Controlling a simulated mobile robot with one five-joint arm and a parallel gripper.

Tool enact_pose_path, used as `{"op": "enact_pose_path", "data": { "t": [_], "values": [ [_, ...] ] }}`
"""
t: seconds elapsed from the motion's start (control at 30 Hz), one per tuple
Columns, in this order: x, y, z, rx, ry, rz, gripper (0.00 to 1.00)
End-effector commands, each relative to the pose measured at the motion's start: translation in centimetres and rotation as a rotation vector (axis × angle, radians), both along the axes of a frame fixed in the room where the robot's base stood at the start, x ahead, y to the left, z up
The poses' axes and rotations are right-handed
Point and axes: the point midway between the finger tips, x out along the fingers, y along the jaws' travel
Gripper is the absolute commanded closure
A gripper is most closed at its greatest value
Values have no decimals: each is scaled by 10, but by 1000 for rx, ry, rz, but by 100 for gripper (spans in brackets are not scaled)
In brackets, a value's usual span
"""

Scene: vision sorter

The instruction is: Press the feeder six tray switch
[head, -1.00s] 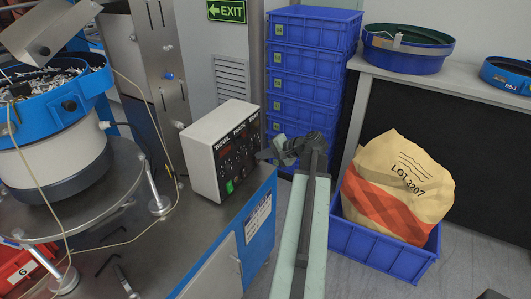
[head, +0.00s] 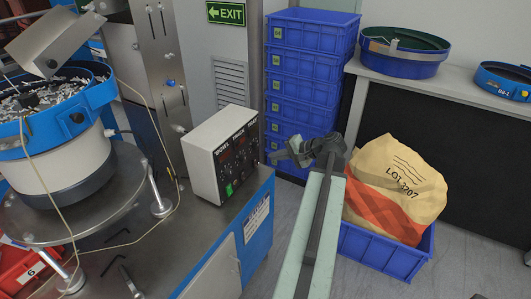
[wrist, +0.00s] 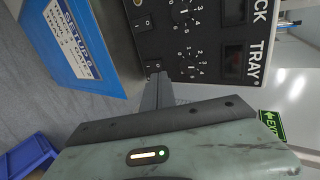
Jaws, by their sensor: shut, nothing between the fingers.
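The grey control box (head: 208,168) stands on the machine table, its black panel lettered bowl, track and tray. In the wrist view the tray column (wrist: 257,45) is the lower one, and its black rocker switch (wrist: 153,66) lies at the panel edge. My gripper (wrist: 157,80) is shut and empty, its fingertips just beside that rocker in the picture; whether they touch it I cannot tell. In the head view my gripper (head: 275,156) is right of the panel, with a narrow gap in the picture. A green switch (head: 229,188) shows at the panel's lower left.
A bowl feeder (head: 55,145) stands left on the table, with a red bin marked 6 (head: 20,268) below it. Stacked blue crates (head: 312,60) stand behind my arm. A blue crate (head: 385,252) with a paper sack (head: 395,185) is on the floor at right.

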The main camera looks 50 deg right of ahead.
Motion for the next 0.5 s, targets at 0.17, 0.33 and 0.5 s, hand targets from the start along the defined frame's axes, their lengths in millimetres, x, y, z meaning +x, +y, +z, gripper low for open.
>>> {"op": "enact_pose_path", "data": {
  "t": [0.17, 0.33, 0.5],
  "values": [
    [-28, -5, 28, 0, 0, -2, 100],
    [-40, -6, 34, 1, 1, -1, 100],
    [-42, -6, 34, 0, 1, 0, 100]
  ]
}}
